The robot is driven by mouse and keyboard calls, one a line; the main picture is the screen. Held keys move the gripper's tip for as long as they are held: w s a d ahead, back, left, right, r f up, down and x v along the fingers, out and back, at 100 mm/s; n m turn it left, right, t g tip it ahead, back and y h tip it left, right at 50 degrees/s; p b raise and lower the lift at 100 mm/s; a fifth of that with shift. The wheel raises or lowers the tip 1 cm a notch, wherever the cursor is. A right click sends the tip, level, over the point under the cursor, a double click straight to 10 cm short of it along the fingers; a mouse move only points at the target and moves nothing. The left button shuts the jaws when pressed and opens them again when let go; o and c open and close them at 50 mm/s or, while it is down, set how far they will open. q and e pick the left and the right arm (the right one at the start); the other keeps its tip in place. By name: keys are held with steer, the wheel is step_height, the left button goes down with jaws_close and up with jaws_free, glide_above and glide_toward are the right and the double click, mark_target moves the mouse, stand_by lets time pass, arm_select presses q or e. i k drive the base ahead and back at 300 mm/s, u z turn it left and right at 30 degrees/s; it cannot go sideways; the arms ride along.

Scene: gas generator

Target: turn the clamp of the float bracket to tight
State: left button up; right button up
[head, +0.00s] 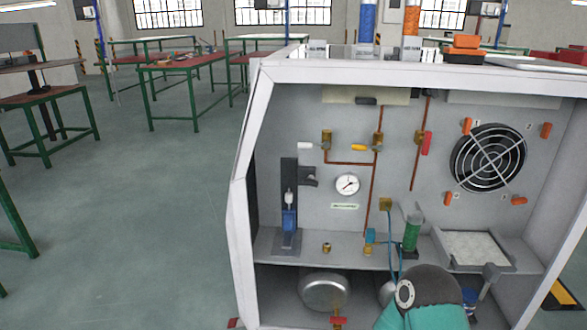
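A dark upright post (289,178) stands on the grey shelf at the left inside the generator cabinet, and it looks like the float bracket. A small dark arm (309,177) juts out to its right. A blue and white piece (290,215) sits low on the front of the post. I cannot make out the clamp or whether it is tight. A teal and dark grey arm link of mine shows at the bottom right, in front of the shelf. Neither of my grippers shows, and neither is seen at the bracket.
A pressure gauge (347,185), copper pipes with valves and a fan (488,158) are on the back panel. A small brass fitting (326,248) and a green cylinder (411,234) stand on the shelf. A silver tank (325,290) lies below. The cabinet's white frame (237,215) edges the opening.

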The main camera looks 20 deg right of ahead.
mark_target(309, 181)
steer(key=z, duration=0.25)
steer(key=i, duration=0.9)
steer(key=z, duration=0.55)
